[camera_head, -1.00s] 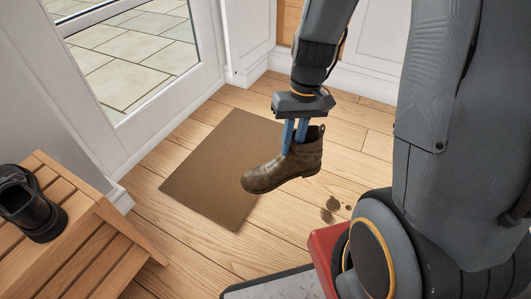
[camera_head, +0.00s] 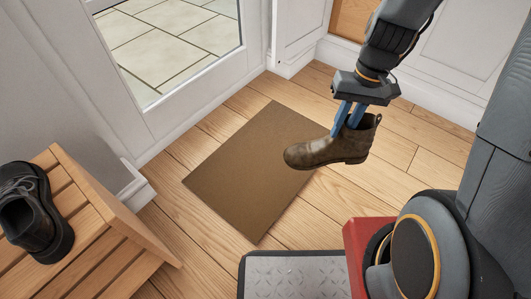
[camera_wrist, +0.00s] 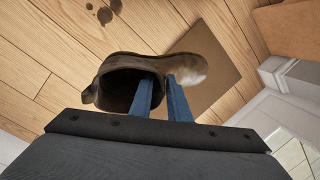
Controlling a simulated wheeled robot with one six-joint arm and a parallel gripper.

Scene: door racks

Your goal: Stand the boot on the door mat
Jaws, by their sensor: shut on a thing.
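The boot (camera_head: 330,149) is a brown, scuffed ankle boot. My gripper (camera_head: 343,119) is shut on the front of its shaft and holds it roughly upright, toe to the left. In the head view it overlaps the right edge of the door mat (camera_head: 245,180), a plain brown rectangle on the floor; it seems to hang above the floor, but the height is hard to tell. In the wrist view the blue fingers (camera_wrist: 162,98) pinch the shaft wall, one inside the opening of the boot (camera_wrist: 117,65). The mat (camera_wrist: 215,60) shows beyond the toe.
A wooden slatted rack (camera_head: 95,232) with a black shoe (camera_head: 35,212) stands at the left. A glazed door (camera_head: 180,60) is behind the mat. Dark wet spots (camera_wrist: 105,14) mark the floor in the wrist view. The mat is bare.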

